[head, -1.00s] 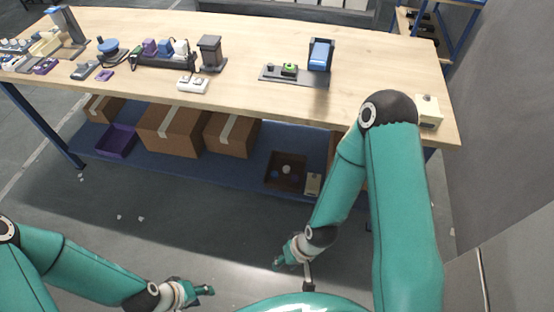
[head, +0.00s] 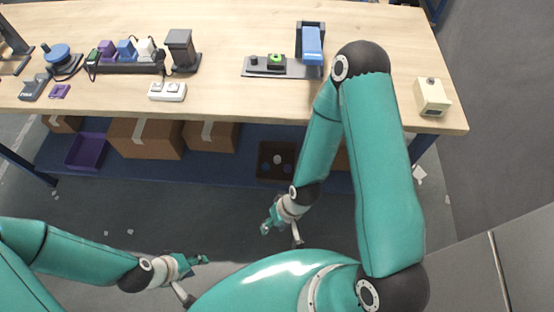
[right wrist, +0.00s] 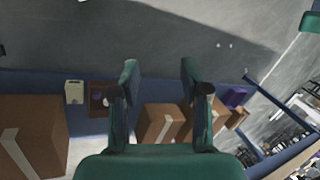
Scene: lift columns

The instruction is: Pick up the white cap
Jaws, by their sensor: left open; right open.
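A small round white thing (head: 278,159), which may be the white cap, lies in a dark brown bin (head: 262,150) on the lower shelf under the workbench. Small blue round things lie beside it. A white block (head: 146,48) also stands in the rack on the bench top; I cannot tell for sure which one is the cap. My right gripper (head: 268,222) is low, in front of the shelf and apart from the bin. In the right wrist view its jaws (right wrist: 160,78) are open and empty, with the bin (right wrist: 97,96) left of them. My left gripper (head: 202,260) is open and empty over the floor.
The wooden bench top (head: 230,85) overhangs the blue shelf (head: 215,165). Cardboard boxes (head: 145,138) and a purple bin (head: 88,151) share the shelf. A cream box (head: 432,97) sits at the bench's right end. The floor before the shelf is mostly clear.

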